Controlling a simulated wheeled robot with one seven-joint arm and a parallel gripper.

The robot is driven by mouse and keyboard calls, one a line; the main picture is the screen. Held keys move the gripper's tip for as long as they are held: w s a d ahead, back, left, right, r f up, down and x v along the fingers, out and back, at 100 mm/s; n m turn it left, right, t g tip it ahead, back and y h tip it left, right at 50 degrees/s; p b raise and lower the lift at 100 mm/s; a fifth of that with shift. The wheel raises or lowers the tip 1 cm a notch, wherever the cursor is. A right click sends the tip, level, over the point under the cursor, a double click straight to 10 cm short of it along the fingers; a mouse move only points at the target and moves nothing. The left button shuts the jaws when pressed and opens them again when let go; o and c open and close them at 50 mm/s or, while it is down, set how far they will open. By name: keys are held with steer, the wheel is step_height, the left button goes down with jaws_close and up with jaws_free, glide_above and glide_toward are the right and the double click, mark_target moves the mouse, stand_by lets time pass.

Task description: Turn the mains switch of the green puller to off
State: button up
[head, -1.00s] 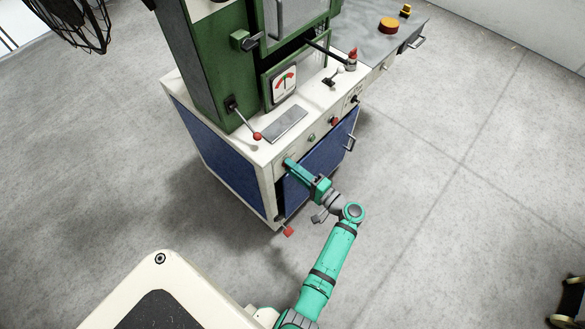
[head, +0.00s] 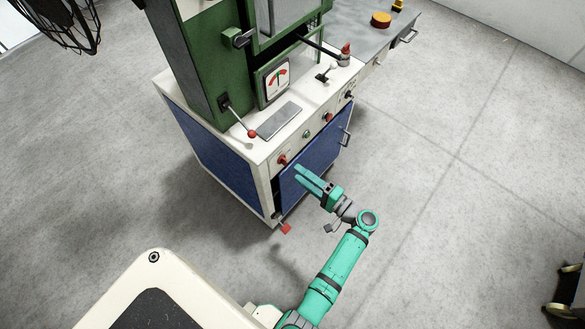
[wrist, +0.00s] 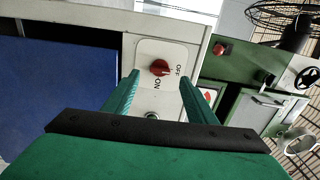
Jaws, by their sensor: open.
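The mains switch is a red rotary knob (head: 282,160) at the left end of the front panel of the green puller (head: 215,70). My gripper (head: 298,173) is open and empty, just in front of the panel and apart from the knob. In the wrist view my gripper's fingers (wrist: 160,78) stand on either side of the knob with space around it.
A green button (head: 307,134), a red button (head: 328,118) and a dark knob (head: 348,95) follow along the panel. A red-tipped lever (head: 252,133) stands above it. A blue door (head: 310,165) is below, and a red pedal (head: 286,228) is near the floor.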

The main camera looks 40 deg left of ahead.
steer(key=shift+s+d, duration=0.2)
steer(key=shift+d, duration=2.05)
steer(key=shift+f, duration=0.1)
steer(key=s+d+f+m+t+h, duration=0.2)
steer(key=s+d+f+t+h, duration=0.1)
steer(key=s+f+h, duration=0.3)
steer(key=s+d+f+m+t+h, duration=0.2)
steer(key=s+d+f+h, duration=0.15)
steer(key=s+f, duration=0.4)
steer(key=s+d+t+h, duration=0.2)
steer(key=s+d+h, duration=0.2)
steer(key=d, duration=0.2)
steer(key=s+d+r+n+t+h, duration=0.1)
steer(key=s+d+r+t+h, duration=0.2)
steer(key=s+d+r, duration=0.5)
step_height(320, 180, up, 20)
steer(key=s+n+t+h, duration=0.1)
steer(key=s+n+t, duration=0.1)
steer(key=n+t, duration=0.1)
steer(key=shift+n+t, duration=0.4)
